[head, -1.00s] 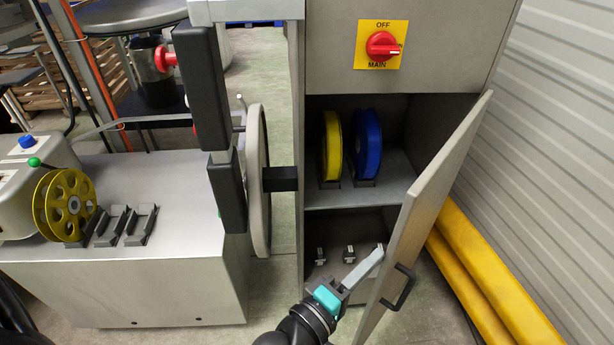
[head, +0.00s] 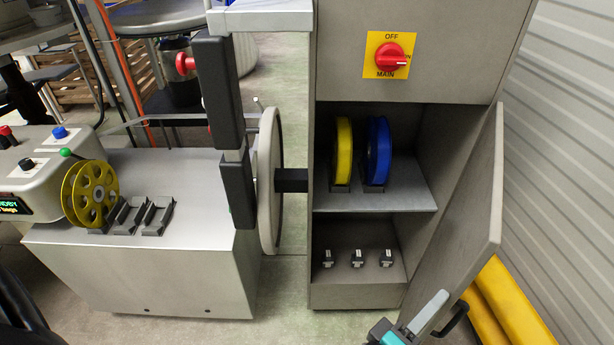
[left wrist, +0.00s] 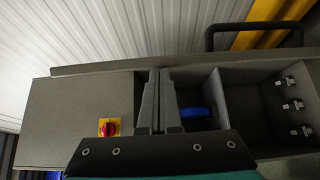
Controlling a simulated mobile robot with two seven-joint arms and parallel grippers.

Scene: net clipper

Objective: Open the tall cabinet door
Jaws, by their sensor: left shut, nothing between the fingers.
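The tall grey cabinet (head: 410,30) stands at right of centre in the head view. Its lower door (head: 465,200) is swung wide open to the right, so the compartment is exposed. The black door handle (head: 455,319) shows low, partly hidden; it also shows at the top of the left wrist view (left wrist: 250,27). My left gripper (head: 438,299) is shut and empty in front of the door's lower part, at the bottom of the head view. In the left wrist view its fingers (left wrist: 160,75) are together before the cabinet, apart from the handle. My right gripper is out of view.
Inside are a yellow spool (head: 343,150) and a blue spool (head: 378,150) on a shelf, with several small clips below. A red main switch (head: 389,57) is above. Yellow rails (head: 515,305) and a corrugated wall stand right of the door. A machine bench (head: 150,255) is at left.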

